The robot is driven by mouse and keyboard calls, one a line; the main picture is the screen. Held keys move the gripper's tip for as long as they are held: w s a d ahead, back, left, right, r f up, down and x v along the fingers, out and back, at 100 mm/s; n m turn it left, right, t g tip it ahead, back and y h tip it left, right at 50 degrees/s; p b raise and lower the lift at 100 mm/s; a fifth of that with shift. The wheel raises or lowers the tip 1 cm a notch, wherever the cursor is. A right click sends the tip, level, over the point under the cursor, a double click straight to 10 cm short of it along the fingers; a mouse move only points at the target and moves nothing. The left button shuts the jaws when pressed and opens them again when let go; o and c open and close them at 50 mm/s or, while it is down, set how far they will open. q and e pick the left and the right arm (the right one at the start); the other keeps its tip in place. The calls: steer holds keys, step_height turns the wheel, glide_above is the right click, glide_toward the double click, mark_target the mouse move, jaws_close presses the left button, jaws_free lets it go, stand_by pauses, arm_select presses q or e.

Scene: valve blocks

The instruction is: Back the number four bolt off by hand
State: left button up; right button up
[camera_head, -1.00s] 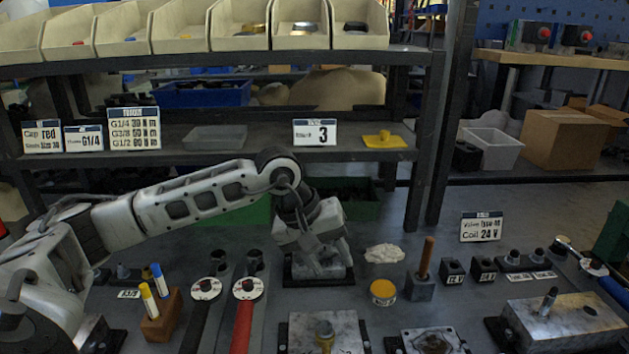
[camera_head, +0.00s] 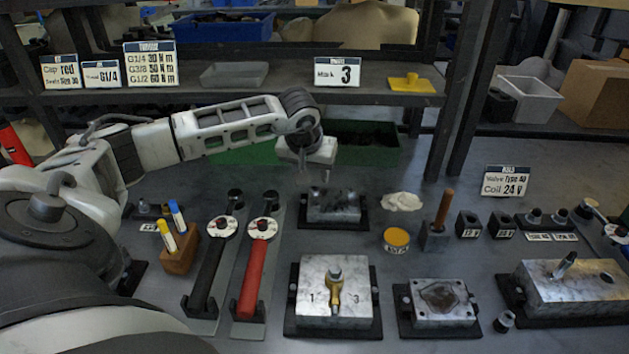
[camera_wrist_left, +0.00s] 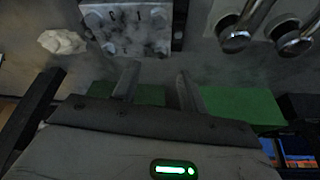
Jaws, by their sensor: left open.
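A grey metal block (camera_head: 335,210) sits on a dark base at the middle back of the bench. Its top also shows in the left wrist view (camera_wrist_left: 135,32), with bolt heads near its corners and small dark marks that I cannot read clearly. I cannot tell which bolt is number four. My left gripper (camera_head: 315,178) is just behind and above this block, apart from it. In the left wrist view its two fingers (camera_wrist_left: 157,85) are spread with nothing between them. My right gripper is in neither view.
In front stand a block with a brass fitting (camera_head: 334,290), a block with a dark gasket face (camera_head: 438,300) and a larger block (camera_head: 575,290). Black and red torque wrenches (camera_head: 250,280) lie left. White cloth (camera_head: 402,202) and a yellow tin (camera_head: 396,240) are right. A green bin (camera_head: 375,145) is behind.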

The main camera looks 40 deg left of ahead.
mark_target(316, 188)
arm_select(q)
steer(key=shift+x, duration=2.7)
jaws_close()
steer(key=n, duration=0.2)
steer(key=n+g+y, duration=0.1)
steer(key=n, duration=0.3)
steer(key=shift+w+d+g+y, duration=0.25)
steer(key=shift+g+y, duration=0.05)
steer(key=shift+g, duration=0.1)
steer(key=n+g, duration=0.1)
steer(key=n, duration=0.2)
steer(key=n+g+y, duration=0.1)
steer(key=n, duration=0.1)
steer(key=shift+w+r+n, duration=0.1)
steer(key=shift+w+n, duration=0.1)
steer(key=shift+n, duration=0.2)
steer(key=n+g, duration=0.1)
steer(key=n, duration=0.2)
steer(key=n+g, duration=0.1)
steer(key=n, duration=0.1)
steer(key=shift+w+n, duration=0.2)
steer(key=shift+n, duration=0.2)
steer(key=n, duration=0.2)
steer(key=n+g+h, duration=0.1)
steer(key=n, duration=0.1)
steer(key=shift+w+a+g, duration=0.1)
steer(key=shift+g, duration=0.2)
